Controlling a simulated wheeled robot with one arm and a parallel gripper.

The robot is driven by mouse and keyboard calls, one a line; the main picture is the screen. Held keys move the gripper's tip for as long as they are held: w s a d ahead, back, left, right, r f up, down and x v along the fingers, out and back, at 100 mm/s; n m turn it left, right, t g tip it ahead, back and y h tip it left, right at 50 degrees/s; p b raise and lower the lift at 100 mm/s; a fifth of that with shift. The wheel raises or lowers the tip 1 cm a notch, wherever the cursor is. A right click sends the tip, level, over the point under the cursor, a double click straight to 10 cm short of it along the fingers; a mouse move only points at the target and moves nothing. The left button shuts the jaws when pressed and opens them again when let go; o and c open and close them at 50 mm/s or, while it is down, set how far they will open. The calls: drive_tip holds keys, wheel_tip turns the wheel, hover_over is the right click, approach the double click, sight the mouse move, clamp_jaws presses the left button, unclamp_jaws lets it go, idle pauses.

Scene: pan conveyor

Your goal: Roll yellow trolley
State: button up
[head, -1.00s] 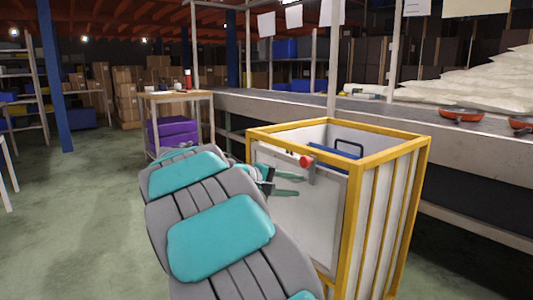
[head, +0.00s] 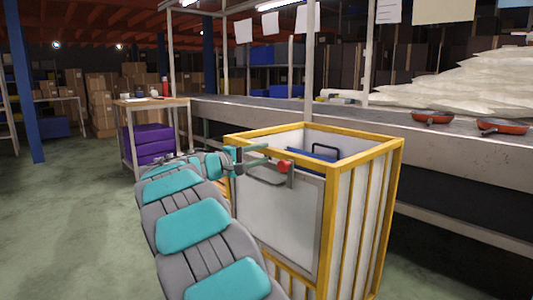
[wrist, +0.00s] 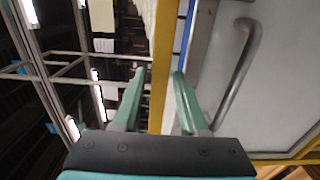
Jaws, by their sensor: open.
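The yellow trolley (head: 391,160) is a tall bin with a yellow frame and white panels, standing upright right of my arm in the head view. A bent grey metal handle with a red end (head: 285,167) sits near the top of its front panel; the grey handle also shows in the wrist view (wrist: 240,75). My gripper (head: 265,155) is open and empty at the trolley's top front edge, just left of the red end. In the wrist view my gripper (wrist: 158,74) has the yellow frame bar (wrist: 162,70) between its fingers in the picture; I cannot tell the depth.
A blue item (head: 305,156) with a dark handle is inside the trolley. Behind runs a long grey conveyor counter (head: 385,126) with red pans (head: 432,117) and white sacks (head: 470,85). A wooden table (head: 150,102) with purple crates (head: 148,140) stands back left. The green floor at left is clear.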

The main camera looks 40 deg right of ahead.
drive_tip(key=shift+w+d, duration=0.1)
drive_tip(key=shift+d, duration=1.2)
drive_tip(key=shift+c, duration=0.4)
clamp_jaws()
drive_tip(key=shift+f, duration=0.1)
